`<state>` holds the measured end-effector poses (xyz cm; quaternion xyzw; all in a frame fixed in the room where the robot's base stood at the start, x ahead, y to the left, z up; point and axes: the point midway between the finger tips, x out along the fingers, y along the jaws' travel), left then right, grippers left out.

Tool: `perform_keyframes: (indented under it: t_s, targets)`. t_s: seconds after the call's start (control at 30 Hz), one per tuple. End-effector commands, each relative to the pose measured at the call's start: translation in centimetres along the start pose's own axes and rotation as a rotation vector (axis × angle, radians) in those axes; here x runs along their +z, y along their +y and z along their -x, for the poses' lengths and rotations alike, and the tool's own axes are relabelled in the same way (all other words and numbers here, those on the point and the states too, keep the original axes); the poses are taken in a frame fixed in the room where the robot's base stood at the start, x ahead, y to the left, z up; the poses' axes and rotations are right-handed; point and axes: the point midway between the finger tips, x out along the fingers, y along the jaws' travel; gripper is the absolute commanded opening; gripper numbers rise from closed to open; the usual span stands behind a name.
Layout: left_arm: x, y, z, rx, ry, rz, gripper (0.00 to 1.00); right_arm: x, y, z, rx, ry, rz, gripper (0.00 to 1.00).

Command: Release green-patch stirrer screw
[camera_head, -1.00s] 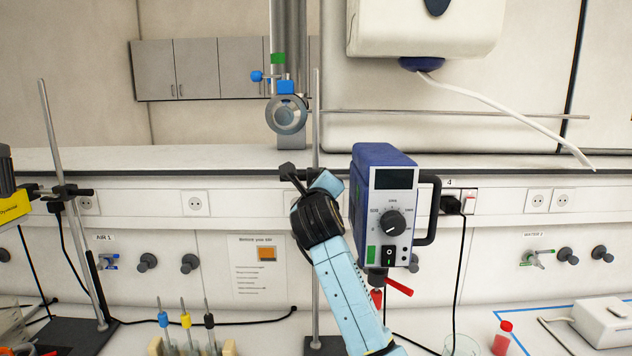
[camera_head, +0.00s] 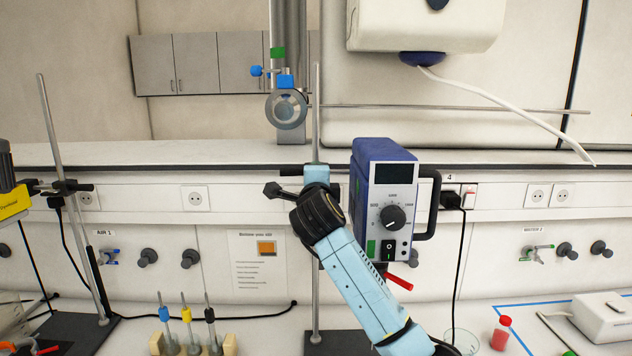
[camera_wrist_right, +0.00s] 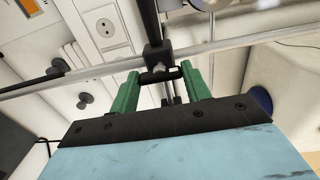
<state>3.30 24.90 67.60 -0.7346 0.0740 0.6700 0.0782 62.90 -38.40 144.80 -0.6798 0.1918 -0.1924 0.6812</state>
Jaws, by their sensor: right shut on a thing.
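The green-patch stirrer (camera_head: 384,195) is a blue box with a grey front, a black dial and a green patch at lower left. It sits beside the upright metal rod (camera_head: 316,110) of its stand. My right arm comes up from below in front of the rod, and its light-blue gripper body is beside the stirrer. In the right wrist view, the green fingers of my right gripper (camera_wrist_right: 161,84) are shut on the black crossbar of a clamp screw (camera_wrist_right: 160,74). The head view hides the fingers and screw. My left gripper is not in view.
A second stand with a yellow device (camera_head: 14,203) is at the left. A rack (camera_head: 230,344) with several coloured-top stirring rods stands at front left. A red-capped bottle (camera_head: 502,333), a glass beaker (camera_head: 462,343) and a white device (camera_head: 604,318) are at right.

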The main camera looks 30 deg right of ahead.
Motion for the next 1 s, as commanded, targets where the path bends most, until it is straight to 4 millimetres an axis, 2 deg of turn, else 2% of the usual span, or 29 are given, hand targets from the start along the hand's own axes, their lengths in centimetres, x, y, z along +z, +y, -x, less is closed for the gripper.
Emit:
perform_keyframes:
  t_s: [0.5,0.53,0.67,0.7,1.0]
  targets:
    - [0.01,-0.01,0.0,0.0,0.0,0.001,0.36,0.01,0.11,-0.01,0.003,0.0,0.021,0.24]
    - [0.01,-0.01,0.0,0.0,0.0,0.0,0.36,0.01,0.11,-0.01,0.003,0.0,0.021,0.5]
    - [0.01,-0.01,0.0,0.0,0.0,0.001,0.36,0.01,0.08,-0.01,0.002,0.0,0.02,0.67]
    - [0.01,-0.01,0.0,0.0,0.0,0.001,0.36,0.01,0.07,-0.01,0.002,0.0,0.019,0.69]
    - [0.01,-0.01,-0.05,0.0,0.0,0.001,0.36,0.02,0.03,0.15,0.0,-0.001,0.018,0.69]
